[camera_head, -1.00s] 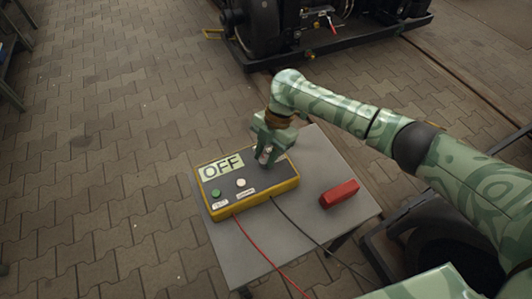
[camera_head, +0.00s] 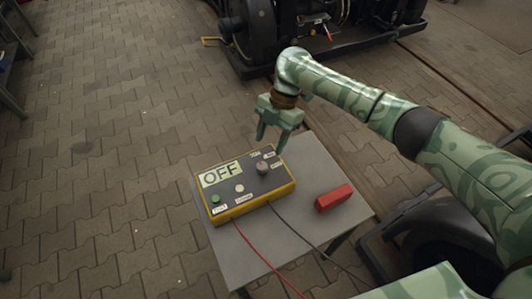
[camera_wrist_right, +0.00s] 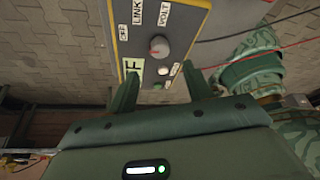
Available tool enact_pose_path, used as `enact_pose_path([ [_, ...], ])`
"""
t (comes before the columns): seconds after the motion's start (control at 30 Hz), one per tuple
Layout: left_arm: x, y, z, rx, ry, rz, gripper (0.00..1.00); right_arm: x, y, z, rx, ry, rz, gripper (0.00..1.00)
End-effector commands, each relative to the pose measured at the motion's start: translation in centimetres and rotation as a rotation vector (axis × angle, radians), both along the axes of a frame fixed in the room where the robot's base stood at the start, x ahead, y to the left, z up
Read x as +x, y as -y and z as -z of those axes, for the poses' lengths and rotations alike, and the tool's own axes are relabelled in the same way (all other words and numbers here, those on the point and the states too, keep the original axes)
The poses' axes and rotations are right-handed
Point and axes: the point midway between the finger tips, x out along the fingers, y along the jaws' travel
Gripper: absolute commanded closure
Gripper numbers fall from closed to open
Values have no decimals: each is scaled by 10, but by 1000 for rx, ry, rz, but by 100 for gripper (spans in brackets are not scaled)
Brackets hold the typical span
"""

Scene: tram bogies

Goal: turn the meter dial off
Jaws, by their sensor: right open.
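The yellow-edged meter box (camera_head: 247,205) lies on a small grey table, and its display (camera_head: 221,173) reads OFF. The grey dial (camera_head: 262,168) sits on its dark top, with small labels around it; the right wrist view also shows the dial (camera_wrist_right: 159,47) with labels OFF, LINK and VOLT. I cannot tell exactly where its pointer mark aims. My right gripper (camera_head: 271,146) is open and empty, raised above and behind the dial, apart from it. In the right wrist view the dial shows just beyond the gap between the fingers (camera_wrist_right: 161,72). My left gripper is not in view.
A red block (camera_head: 334,198) lies on the grey table (camera_head: 240,262), right of the meter. A red lead (camera_head: 262,254) and a dark lead run from the box over the table's front edge. A green button and a white button sit on the box. Dark machinery stands behind.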

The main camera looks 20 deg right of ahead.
Motion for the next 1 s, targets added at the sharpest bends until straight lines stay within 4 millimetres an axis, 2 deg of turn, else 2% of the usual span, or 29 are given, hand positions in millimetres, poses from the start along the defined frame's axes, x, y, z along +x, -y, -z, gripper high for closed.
enact_pose_path([
  [0.03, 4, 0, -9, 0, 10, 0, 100, 3, 5, -20, -1, 7, 1, 50],
  [0.1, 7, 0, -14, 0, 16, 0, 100, 7, 10, -36, -2, 6, 1, 50],
  [0.33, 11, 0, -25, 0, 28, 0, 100, 16, 23, -71, 0, 2, -1, 50],
  [0.5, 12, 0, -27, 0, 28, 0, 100, 18, 26, -78, -1, -1, -2, 50],
  [1.0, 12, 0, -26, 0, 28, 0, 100, 18, 26, -77, -1, -1, -2, 50],
])
